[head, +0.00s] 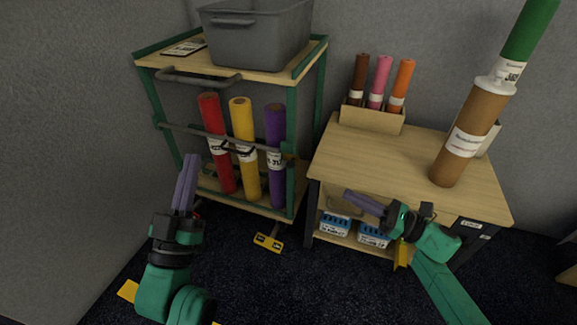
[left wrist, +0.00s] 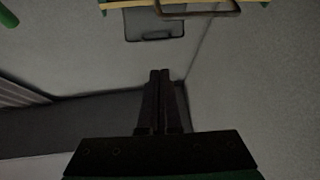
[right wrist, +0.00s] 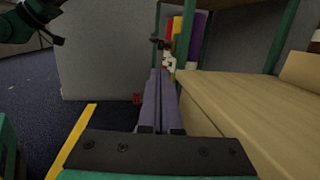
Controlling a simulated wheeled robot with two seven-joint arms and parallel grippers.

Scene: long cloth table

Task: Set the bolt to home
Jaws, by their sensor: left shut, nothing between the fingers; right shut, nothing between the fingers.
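Red (head: 216,140), yellow (head: 244,145) and purple (head: 276,150) cloth bolts with white labels stand on the lower shelf of a green-framed cart. A large brown bolt (head: 465,140) with a white label stands tilted at the table's right side; a green roll (head: 528,40) shows above its white top. I cannot tell which bolt is meant. My left gripper (head: 191,158) is shut and empty, in front of the cart and apart from the bolts. My right gripper (head: 350,195) is shut and empty near the table's front left; its fingers also show in the right wrist view (right wrist: 160,75).
The cart's top shelf (head: 150,61) bears a grey bin (head: 258,35). The wooden table (head: 375,150) holds a box (head: 371,120) of brown, pink and orange small rolls. Blue-and-white baskets (head: 335,224) sit below it.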

